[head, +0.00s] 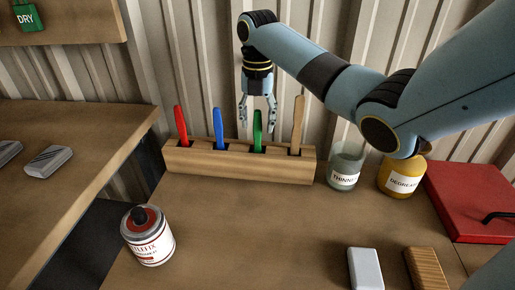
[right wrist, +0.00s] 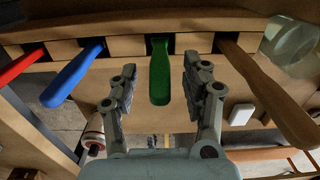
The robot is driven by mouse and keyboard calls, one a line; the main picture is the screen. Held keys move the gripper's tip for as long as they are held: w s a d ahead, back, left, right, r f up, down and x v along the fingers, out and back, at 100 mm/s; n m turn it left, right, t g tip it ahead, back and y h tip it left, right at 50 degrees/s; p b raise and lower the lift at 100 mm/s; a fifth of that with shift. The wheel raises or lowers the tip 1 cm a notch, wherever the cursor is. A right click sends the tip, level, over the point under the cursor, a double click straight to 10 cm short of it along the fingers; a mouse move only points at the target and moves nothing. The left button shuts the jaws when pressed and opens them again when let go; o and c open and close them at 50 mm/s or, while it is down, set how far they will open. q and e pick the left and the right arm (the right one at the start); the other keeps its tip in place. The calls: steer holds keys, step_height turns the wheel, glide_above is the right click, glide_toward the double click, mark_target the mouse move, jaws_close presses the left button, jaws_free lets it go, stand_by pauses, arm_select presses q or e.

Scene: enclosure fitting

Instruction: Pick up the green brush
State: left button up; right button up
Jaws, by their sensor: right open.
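The green brush (head: 257,131) stands in a slot of the wooden holder block (head: 240,171), third from the left, with only its green handle showing. In the right wrist view the green handle (right wrist: 160,72) lies between the two open fingers. My right gripper (head: 259,115) is open, pointing down at the green handle from above; in the right wrist view the gripper (right wrist: 163,88) has a finger on each side of the handle, with visible gaps. The brush's lower end is hidden in the block. My left gripper is not in view.
Red (head: 181,126) and blue (head: 219,130) handles stand left of the green one, a wooden handle (head: 298,125) right. A thinner jar (head: 345,166) and a degreaser jar (head: 400,178) stand right of the block. A labelled can (head: 148,238) stands front left. The bench middle is clear.

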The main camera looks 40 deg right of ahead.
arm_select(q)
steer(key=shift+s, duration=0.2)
arm_select(e)
steer(key=shift+c, duration=1.3)
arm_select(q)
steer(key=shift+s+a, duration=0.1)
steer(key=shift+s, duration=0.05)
arm_select(e)
jaws_close()
steer(key=shift+r, duration=0.15)
